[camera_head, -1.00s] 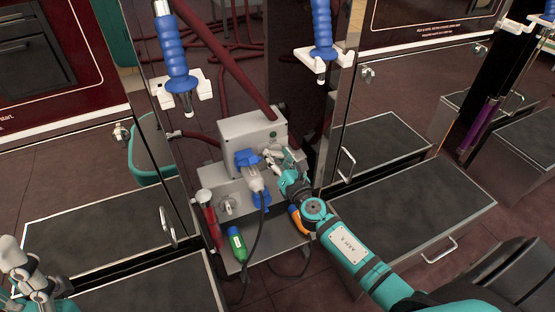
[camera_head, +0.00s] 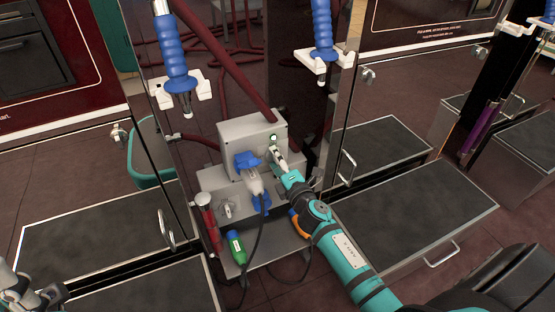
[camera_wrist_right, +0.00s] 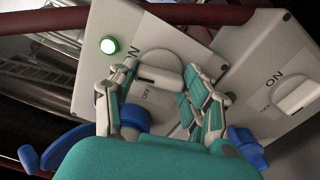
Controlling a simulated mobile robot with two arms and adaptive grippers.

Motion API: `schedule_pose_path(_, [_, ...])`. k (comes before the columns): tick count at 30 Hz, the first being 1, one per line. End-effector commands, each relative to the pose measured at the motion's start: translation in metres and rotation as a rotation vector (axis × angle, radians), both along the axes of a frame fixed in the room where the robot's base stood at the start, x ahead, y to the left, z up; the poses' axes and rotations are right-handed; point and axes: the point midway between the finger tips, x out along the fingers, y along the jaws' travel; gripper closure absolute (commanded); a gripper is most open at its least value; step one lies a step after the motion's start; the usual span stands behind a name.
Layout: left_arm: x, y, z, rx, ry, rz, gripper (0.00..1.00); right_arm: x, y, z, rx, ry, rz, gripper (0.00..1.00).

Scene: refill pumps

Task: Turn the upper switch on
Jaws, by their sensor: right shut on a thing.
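The upper switch is a white knob (camera_wrist_right: 160,72) on the upper grey box (camera_head: 236,132), with ON and OFF printed beside it. My right gripper (camera_head: 279,160) is at the box's front, and the wrist view shows its fingers (camera_wrist_right: 160,98) on either side of the knob, shut on it. The fingers partly cover the knob. A green lamp (camera_wrist_right: 109,46) beside the knob is lit; it also shows bright in the head view (camera_head: 273,137). My left gripper (camera_head: 28,294) is at the lower left, partly cut off, away from the switch.
A lower switch (camera_wrist_right: 296,95) is on the neighbouring box. A blue-capped plug (camera_head: 248,163) with a dark cable sits left of my right gripper. A red hose (camera_head: 225,62) passes above.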

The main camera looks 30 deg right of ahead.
Motion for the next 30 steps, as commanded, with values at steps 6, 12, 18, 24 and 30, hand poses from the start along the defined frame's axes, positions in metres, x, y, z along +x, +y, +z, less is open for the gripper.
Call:
schedule_pose_path(6, [0.0001,0.0,0.0017,0.0,0.001,0.0,0.52,-0.0004,-0.0001,-0.001,0.097,-0.003,-0.002,0.83])
schedule_pose_path(12, [0.0002,0.0,0.0022,0.0,0.001,0.0,0.52,-0.0004,-0.0001,-0.0013,0.138,-0.005,-0.001,0.83])
schedule_pose_path(18, [0.0002,0.0,0.0023,0.0,0.001,0.0,0.52,-0.0005,-0.0001,-0.0015,0.147,-0.005,-0.001,0.83])
schedule_pose_path(24, [0.0001,0.0001,0.0023,0.0,0.001,0.0,0.52,-0.0005,-0.0001,-0.0016,0.146,-0.005,-0.001,0.83])
schedule_pose_path(30, [0.0,0.0001,0.0024,0.001,0.001,0.001,0.52,-0.0004,-0.0001,-0.0013,0.145,-0.005,-0.001,0.32])
